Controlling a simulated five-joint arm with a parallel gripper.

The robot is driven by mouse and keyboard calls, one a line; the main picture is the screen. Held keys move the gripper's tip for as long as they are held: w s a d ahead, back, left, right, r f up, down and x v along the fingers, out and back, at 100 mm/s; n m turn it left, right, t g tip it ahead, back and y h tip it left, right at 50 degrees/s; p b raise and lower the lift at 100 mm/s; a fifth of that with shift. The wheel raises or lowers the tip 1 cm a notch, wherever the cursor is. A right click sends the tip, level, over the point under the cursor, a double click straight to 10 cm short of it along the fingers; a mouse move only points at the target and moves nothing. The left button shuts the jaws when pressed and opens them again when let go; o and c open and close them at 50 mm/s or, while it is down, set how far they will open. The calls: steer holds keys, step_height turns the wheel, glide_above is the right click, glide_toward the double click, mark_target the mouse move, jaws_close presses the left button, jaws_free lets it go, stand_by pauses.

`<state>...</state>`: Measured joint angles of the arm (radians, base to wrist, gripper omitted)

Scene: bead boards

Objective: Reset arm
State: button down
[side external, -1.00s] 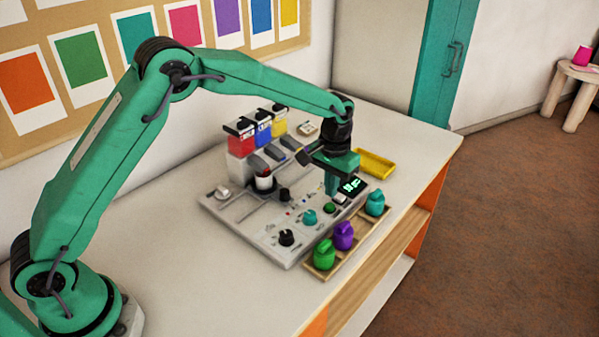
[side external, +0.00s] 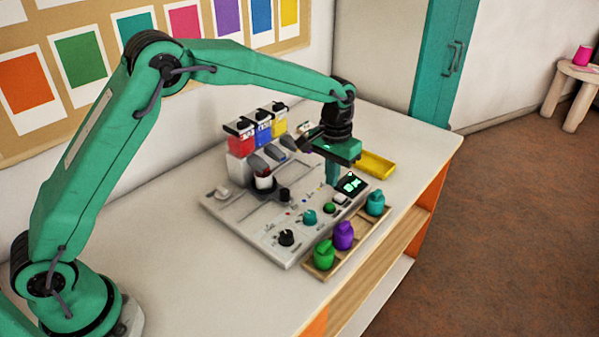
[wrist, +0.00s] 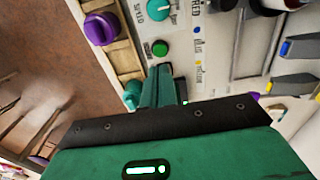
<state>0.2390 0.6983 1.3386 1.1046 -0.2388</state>
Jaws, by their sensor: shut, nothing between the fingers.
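My gripper (side external: 332,175) is shut and empty. In the side external view it hangs above the back right part of the grey control board (side external: 232,215), near the lit display (side external: 351,184). In the wrist view its closed fingers (wrist: 160,85) point towards the board, close to a green button (wrist: 160,48). A teal knob (side external: 310,217) and a black knob (side external: 286,238) sit on the board. I cannot tell whether the fingertips touch anything.
Red (side external: 240,137), blue and yellow dispensers stand at the back. A yellow tray (side external: 377,163) lies at the right. The table's left part is clear.

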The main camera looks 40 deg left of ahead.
steer(key=s+a+r+t, duration=0.1)
steer(key=s+a+r, duration=0.3)
steer(key=s+r, duration=0.3)
steer(key=s+a+r+t, duration=0.2)
steer(key=s+a+r, duration=0.2)
steer(key=s+r, duration=0.3)
steer(key=s+a+t, duration=0.1)
steer(key=s+a, duration=0.1)
steer(key=s, duration=0.7)
steer(key=s+a+t, duration=0.1)
steer(key=s+a, duration=0.2)
steer(key=s, duration=0.5)
steer(key=shift+s+r+t, duration=0.25)
steer(key=shift+s+t, duration=0.05)
steer(key=shift+s, duration=0.1)
steer(key=shift+w+a+r, duration=0.1)
stand_by(1.3)
